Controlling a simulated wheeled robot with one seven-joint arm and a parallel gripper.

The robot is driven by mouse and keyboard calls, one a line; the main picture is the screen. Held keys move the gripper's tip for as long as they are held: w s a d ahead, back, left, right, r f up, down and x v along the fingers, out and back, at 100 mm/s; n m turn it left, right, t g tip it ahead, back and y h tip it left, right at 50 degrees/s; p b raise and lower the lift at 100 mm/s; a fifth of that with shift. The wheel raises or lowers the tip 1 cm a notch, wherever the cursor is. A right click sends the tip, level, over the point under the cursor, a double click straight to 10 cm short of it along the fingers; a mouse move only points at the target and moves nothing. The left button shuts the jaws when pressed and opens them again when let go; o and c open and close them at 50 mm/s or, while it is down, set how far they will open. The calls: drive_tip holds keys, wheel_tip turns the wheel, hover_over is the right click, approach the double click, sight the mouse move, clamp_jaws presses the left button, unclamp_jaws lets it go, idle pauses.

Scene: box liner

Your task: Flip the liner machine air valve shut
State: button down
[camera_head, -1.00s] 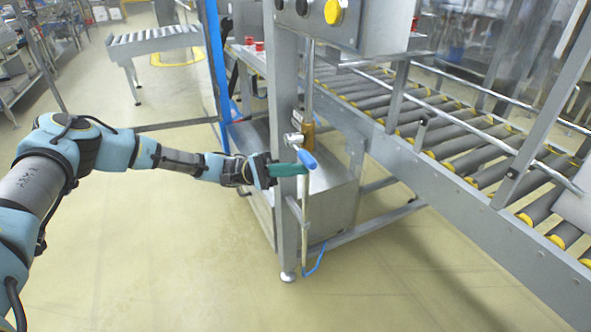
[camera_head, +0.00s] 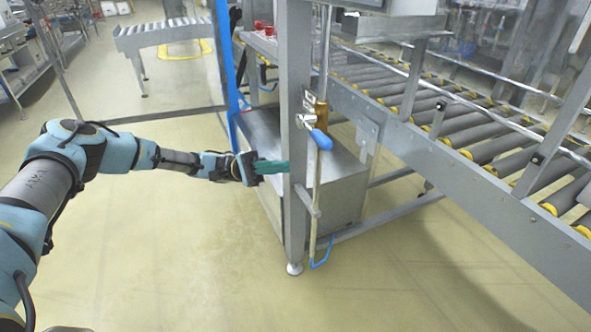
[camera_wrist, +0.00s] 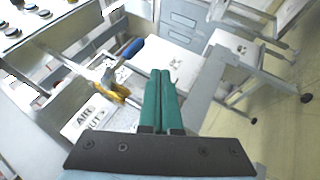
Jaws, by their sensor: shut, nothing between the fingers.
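The air valve has a brass body (camera_head: 321,111) on a thin vertical pipe beside the machine's front post. Its blue lever handle (camera_head: 321,139) slants down to the right across the pipe, not in line with it. In the wrist view, the blue handle (camera_wrist: 131,48) and yellowish valve body (camera_wrist: 113,86) are left of the fingers. My gripper (camera_head: 284,167) has green fingers, shut together and empty. Their tips are at the post, left of and lower than the handle in the head view, with a gap between. The closed fingers (camera_wrist: 160,78) point up the middle of the wrist view.
The grey post (camera_head: 295,200) stands close to my fingertips. A metal box (camera_head: 340,185) sits behind the post low down. A roller conveyor (camera_head: 440,110) runs along the right. Floor at front is clear.

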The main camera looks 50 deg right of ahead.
drive_tip(key=shift+v, duration=1.25)
drive_tip(key=shift+r, duration=0.1)
drive_tip(key=w+a+f+n+t+y, duration=0.1)
drive_tip(key=w+a+n+t, duration=0.15)
drive_tip(key=a+t, duration=0.45)
drive_tip(key=w+a+f+n+t+y, duration=0.1)
drive_tip(key=w+a+f+n+t, duration=0.15)
drive_tip(key=a+t, duration=0.4)
drive_tip(key=w+a+r+n+t, duration=0.2)
drive_tip(key=a+t, duration=0.1)
drive_tip(key=a, duration=0.5)
drive_tip(key=w+a+r+n+t+y, duration=0.1)
drive_tip(key=w+a+r+n+t, duration=0.15)
drive_tip(key=a, duration=0.55)
drive_tip(key=w+a+r+n+t, duration=0.1)
drive_tip(key=a+r+t, duration=0.2)
drive_tip(key=a, duration=0.5)
drive_tip(key=a+r+n+t, duration=0.2)
drive_tip(key=a+r+t, duration=0.15)
drive_tip(key=a, duration=0.35)
wheel_tip(320, 180, up, 17)
drive_tip(key=g+p, duration=0.1)
drive_tip(key=p, duration=1.6)
drive_tip(key=shift+s+d+p, duration=0.25)
drive_tip(key=shift+s+p, duration=0.05)
drive_tip(key=shift+p, duration=0.05)
